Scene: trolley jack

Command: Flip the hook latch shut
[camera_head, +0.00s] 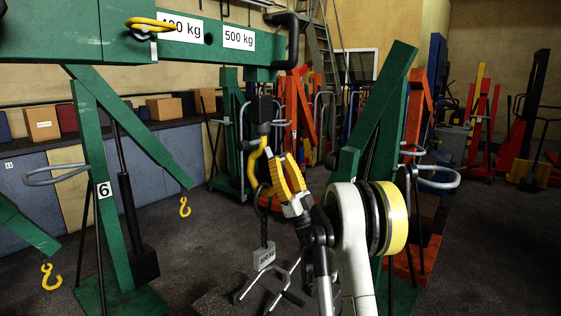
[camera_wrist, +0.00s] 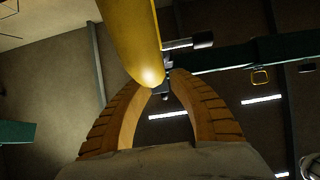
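A yellow hook (camera_head: 254,160) hangs from a black block (camera_head: 262,108) under the green crane boom (camera_head: 90,35). My gripper (camera_head: 281,158) is just right of the hook, its orange fingers pointing up. In the wrist view, the hook (camera_wrist: 130,35) fills the top centre and its rounded lower end lies at the fingertips of my gripper (camera_wrist: 163,80). The fingers are apart, with a narrow gap at the tips; whether they touch the hook is unclear. A dark metal piece (camera_wrist: 188,43) sits beside the hook. I cannot make out the latch's position.
A dark chain (camera_head: 264,228) with a grey weight (camera_head: 264,256) hangs below the hook. Green crane legs stand left (camera_head: 105,200) and right (camera_head: 385,120) of my arm. Other yellow hooks (camera_head: 185,206) hang at left. Some dark floor is clear at centre left.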

